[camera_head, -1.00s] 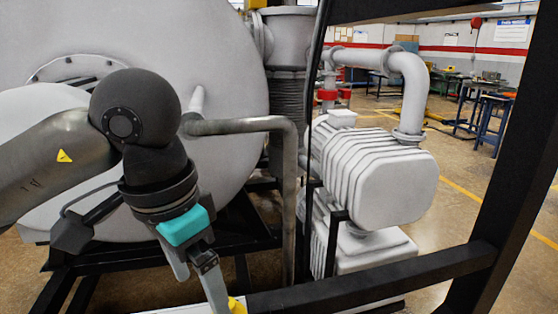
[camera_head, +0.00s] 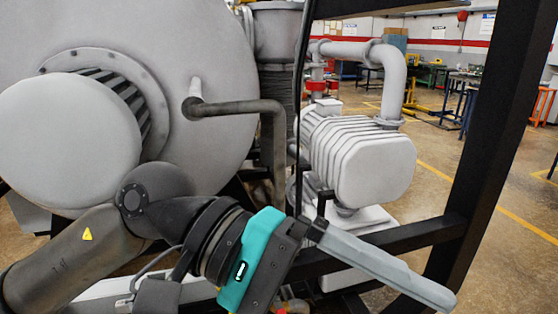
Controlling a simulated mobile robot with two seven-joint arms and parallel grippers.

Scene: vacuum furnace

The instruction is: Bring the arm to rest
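My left arm comes in from the left, low in the head view. Its gripper (camera_head: 435,293) has a teal band and a dark body, and points to the lower right. One long grey finger shows; the other is not distinguishable, so I cannot tell the opening. Nothing held is visible. The finger appears in front of the dark frame's lower rail (camera_head: 410,236); I cannot tell whether they touch. My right gripper is out of view.
The large grey furnace chamber (camera_head: 215,75) with a round protruding cylinder (camera_head: 65,140) fills the left. A bent pipe (camera_head: 240,107) and a ribbed pump (camera_head: 375,165) stand mid-view. A dark upright post (camera_head: 495,130) crosses the right. Open floor (camera_head: 510,200) lies beyond it.

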